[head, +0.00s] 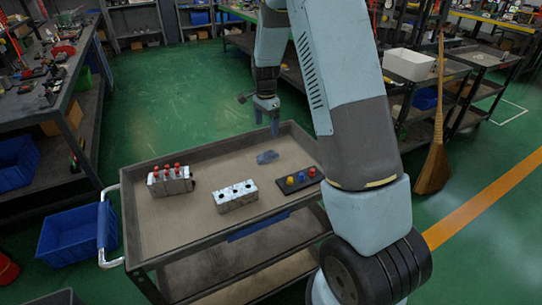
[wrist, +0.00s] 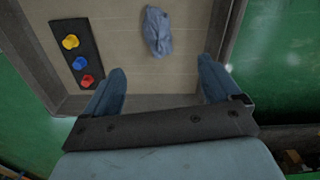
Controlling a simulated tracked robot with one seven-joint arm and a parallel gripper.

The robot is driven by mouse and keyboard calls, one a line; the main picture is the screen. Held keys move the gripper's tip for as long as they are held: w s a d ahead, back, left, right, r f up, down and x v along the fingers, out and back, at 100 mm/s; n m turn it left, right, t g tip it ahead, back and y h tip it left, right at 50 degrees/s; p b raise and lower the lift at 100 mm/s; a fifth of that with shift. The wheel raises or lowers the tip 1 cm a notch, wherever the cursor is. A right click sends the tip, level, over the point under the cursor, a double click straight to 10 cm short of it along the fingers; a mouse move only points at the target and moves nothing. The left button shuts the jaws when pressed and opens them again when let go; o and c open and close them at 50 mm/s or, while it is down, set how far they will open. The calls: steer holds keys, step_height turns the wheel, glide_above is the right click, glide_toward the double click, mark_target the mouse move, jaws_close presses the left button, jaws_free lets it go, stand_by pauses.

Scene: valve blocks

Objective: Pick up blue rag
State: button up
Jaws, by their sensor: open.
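The blue rag (head: 267,157) lies crumpled on the top of the cart, toward its back edge in the head view. In the wrist view the rag (wrist: 157,31) is at the top, ahead of and between the fingers. My gripper (head: 267,132) is above the cart's back edge, near the rag and apart from it. In the wrist view my gripper (wrist: 162,84) is open, with nothing between its two blue fingers.
The cart top (head: 150,225) holds a block with red valves (head: 170,180), a silver block (head: 236,196) and a dark plate with coloured knobs (head: 297,181), which also shows in the wrist view (wrist: 77,53). A raised rim edges the cart. A broom (head: 437,150) stands at right.

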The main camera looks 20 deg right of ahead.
mark_target(267, 152)
step_height(267, 152, down, 13)
steer(key=shift+s+f, duration=0.1)
steer(key=shift+f, duration=0.1)
stand_by(0.6)
steer(key=shift+c, duration=0.3)
steer(key=c, duration=1.1)
